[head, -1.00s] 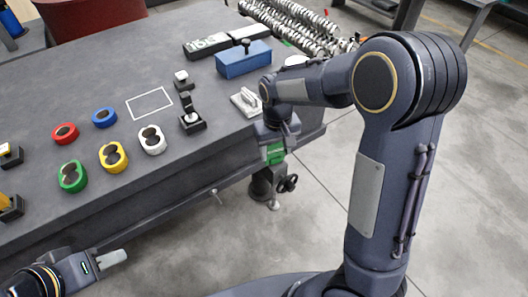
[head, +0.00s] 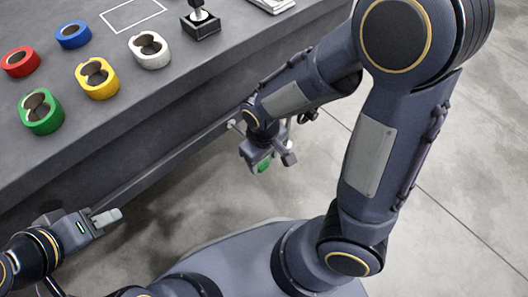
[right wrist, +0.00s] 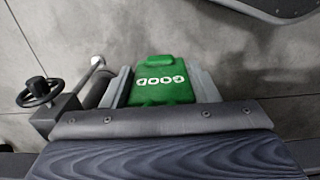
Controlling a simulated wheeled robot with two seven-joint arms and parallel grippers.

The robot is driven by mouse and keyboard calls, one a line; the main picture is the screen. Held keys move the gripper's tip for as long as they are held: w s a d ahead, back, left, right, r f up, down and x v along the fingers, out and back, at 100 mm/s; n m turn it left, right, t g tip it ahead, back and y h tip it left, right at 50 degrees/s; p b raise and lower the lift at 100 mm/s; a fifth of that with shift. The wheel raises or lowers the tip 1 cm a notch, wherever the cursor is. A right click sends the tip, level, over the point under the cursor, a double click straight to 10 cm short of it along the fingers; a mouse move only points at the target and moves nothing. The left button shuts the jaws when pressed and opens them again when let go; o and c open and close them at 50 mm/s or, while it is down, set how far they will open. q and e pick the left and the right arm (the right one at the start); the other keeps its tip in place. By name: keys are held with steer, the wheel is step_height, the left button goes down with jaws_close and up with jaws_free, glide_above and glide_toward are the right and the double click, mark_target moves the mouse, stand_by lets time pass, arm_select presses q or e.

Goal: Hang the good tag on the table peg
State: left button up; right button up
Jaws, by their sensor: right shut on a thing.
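The green tag (right wrist: 164,80) with the white word GOOD lies between the grey fingers of my right gripper (right wrist: 165,88) in the right wrist view. In the head view my right gripper (head: 258,160) points down beside the table's front side, with a bit of the green tag (head: 264,166) showing. A small pale peg (head: 233,124) sticks out from the table's front side, just left of my right wrist and partly close behind it. The tag is apart from and below it.
On the grey table (head: 150,95) stand red (head: 20,62), blue (head: 73,34), green (head: 41,112), yellow (head: 97,79) and white (head: 149,50) rings. A black handwheel (right wrist: 38,92) sits left of the right gripper. Bare floor lies right of the table.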

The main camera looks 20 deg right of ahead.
mark_target(241, 131)
steer(key=w+a+f+b, duration=0.1)
steer(key=w+a, duration=0.2)
steer(key=w, duration=0.5)
steer(key=shift+w+b, duration=0.2)
steer(key=shift+b, duration=0.2)
stand_by(0.5)
steer(key=shift+f, duration=0.1)
stand_by(0.4)
steer(key=o, duration=1)
step_height(241, 131, up, 8)
steer(key=p, duration=0.4)
